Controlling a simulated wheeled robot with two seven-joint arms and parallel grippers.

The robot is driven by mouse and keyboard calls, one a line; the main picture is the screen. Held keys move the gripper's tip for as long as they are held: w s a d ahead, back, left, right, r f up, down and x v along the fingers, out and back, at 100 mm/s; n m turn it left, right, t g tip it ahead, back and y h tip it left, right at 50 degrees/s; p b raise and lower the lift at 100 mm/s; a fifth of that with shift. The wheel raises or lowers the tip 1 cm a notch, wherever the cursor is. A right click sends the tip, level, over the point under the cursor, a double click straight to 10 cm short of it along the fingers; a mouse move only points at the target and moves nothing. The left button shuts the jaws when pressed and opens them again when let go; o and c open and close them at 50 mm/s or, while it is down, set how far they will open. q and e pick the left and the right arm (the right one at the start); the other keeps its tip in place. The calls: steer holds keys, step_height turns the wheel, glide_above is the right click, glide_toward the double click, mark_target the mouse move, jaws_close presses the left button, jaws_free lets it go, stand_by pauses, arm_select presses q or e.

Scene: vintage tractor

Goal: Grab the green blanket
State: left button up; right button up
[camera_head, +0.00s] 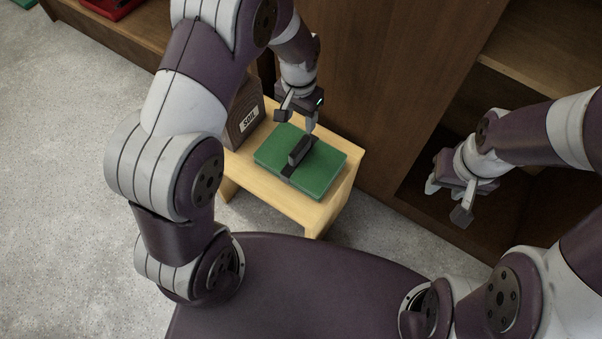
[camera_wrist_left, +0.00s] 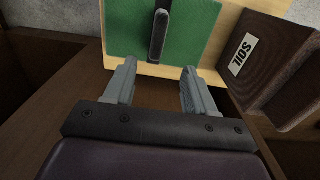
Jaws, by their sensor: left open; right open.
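The green blanket (camera_head: 321,171) is a folded, flat green block with a dark strap and a raised dark handle (camera_head: 300,151). It lies on a small light wooden stool. My left gripper (camera_head: 296,118) is open and empty, above the far edge of the blanket. In the left wrist view the blanket (camera_wrist_left: 190,45) and its handle lie just beyond the two open fingers (camera_wrist_left: 158,85), with the handle roughly in line with the gap between them. My right gripper (camera_head: 447,200) is open and empty, off to the right, away from the stool.
The stool (camera_head: 314,216) stands against a dark wooden cabinet (camera_head: 395,70). A brown box labelled SOIL (camera_head: 243,112) sits at the stool's left end, close to my left gripper; it also shows in the left wrist view (camera_wrist_left: 262,60). An open shelf lies behind my right gripper.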

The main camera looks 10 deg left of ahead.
mark_target(300, 144)
arm_select(q)
step_height(300, 144, down, 8)
steer(key=shift+w+b, duration=0.1)
steer(key=shift+b, duration=1)
steer(key=f+b, duration=0.1)
steer(key=f, duration=0.2)
steer(key=f+b, duration=0.1)
steer(key=f, duration=0.1)
steer(key=shift+s+d+b, duration=0.15)
steer(key=shift+s+b, duration=0.1)
steer(key=shift+b, duration=0.1)
steer(key=shift+r, duration=0.1)
jaws_close()
